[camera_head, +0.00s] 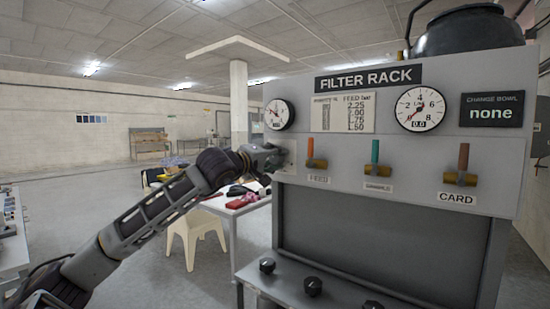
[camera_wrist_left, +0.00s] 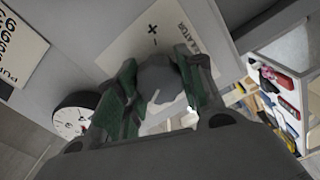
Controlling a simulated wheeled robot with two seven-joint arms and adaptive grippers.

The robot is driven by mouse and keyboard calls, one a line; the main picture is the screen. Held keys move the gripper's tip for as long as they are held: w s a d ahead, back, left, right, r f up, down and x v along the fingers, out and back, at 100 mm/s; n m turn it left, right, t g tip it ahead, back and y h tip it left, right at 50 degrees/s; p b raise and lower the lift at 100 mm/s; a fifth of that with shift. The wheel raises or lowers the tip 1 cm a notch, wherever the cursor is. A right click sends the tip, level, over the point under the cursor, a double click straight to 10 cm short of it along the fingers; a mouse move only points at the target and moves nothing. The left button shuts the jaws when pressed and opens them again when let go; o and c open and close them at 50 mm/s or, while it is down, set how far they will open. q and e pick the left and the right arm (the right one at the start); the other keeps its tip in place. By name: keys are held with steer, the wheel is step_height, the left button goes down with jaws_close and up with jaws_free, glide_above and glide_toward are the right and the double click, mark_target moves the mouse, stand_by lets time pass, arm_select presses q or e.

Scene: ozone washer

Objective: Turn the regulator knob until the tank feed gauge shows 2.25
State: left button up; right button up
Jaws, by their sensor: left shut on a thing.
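My left gripper (camera_head: 266,160) is at the left end of the filter rack's front panel. In the left wrist view its green-padded fingers (camera_wrist_left: 157,72) are shut on the grey round regulator knob (camera_wrist_left: 158,82), one on each side. A plate with plus and minus marks and partly hidden lettering lies behind the knob. In the head view the gripper hides the knob. A round white gauge (camera_head: 279,114) sits above the gripper and also shows in the left wrist view (camera_wrist_left: 73,122). Its reading is too small to tell. My right gripper is not in view.
The filter rack (camera_head: 400,240) carries orange, green and brown valve levers (camera_head: 375,151), a flow gauge (camera_head: 420,108) showing 0.0 and a "none" display (camera_head: 492,110). A feed card (camera_head: 342,113) lists 2.25 at its top. A table (camera_head: 236,204) with tools and a stool (camera_head: 195,228) stand behind.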

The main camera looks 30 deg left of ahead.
mark_target(274, 158)
arm_select(q)
steer(key=shift+f+m, duration=0.1)
steer(key=shift+m, duration=1)
steer(key=shift+m+p, duration=0.35)
steer(key=shift+m, duration=0.05)
steer(key=shift+f, duration=0.1)
steer(key=o, duration=1)
steer(key=shift+s+a, duration=0.15)
steer(key=shift+s, duration=1.4)
steer(key=shift+s+a+r, duration=0.15)
steer(key=shift+s+r, duration=0.05)
steer(key=shift+s, duration=0.6)
steer(key=shift+s+a, duration=0.15)
steer(key=shift+s, duration=3.5)
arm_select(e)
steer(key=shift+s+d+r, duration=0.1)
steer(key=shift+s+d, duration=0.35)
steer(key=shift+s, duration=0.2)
